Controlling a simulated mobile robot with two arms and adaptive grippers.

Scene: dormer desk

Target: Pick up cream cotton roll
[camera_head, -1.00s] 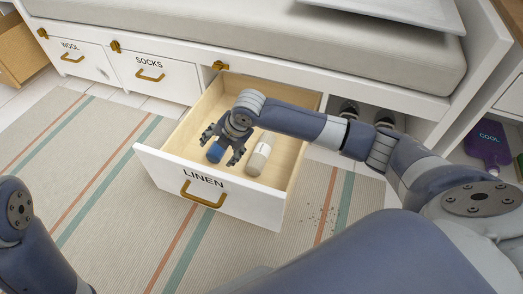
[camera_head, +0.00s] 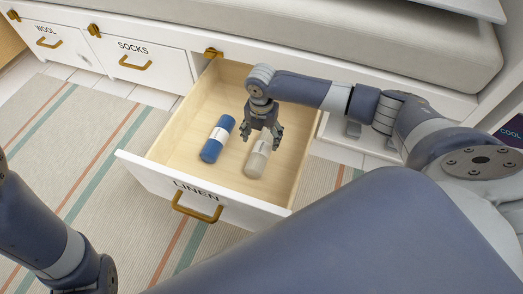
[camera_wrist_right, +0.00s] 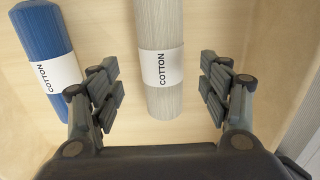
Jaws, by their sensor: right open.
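The cream cotton roll (camera_head: 257,160) lies in the open drawer labelled LINEN (camera_head: 186,157), right of the blue roll. In the right wrist view the cream roll (camera_wrist_right: 161,90) has a white band reading COTTON and lies between the open fingers, its near end between them. My right gripper (camera_head: 262,137) is open and empty, over the far part of the cream roll. In the wrist view the right gripper (camera_wrist_right: 163,95) has a finger on each side of the roll, apart from it. Only part of my left arm shows at the left; its gripper is not clearly visible.
A blue roll (camera_head: 217,138), also banded COTTON (camera_wrist_right: 44,62), lies left of the cream one in the drawer. The drawer walls surround both rolls. Closed WOOL (camera_head: 43,40) and SOCKS (camera_head: 131,58) drawers are at the left. A cushioned bench (camera_head: 270,35) is above.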

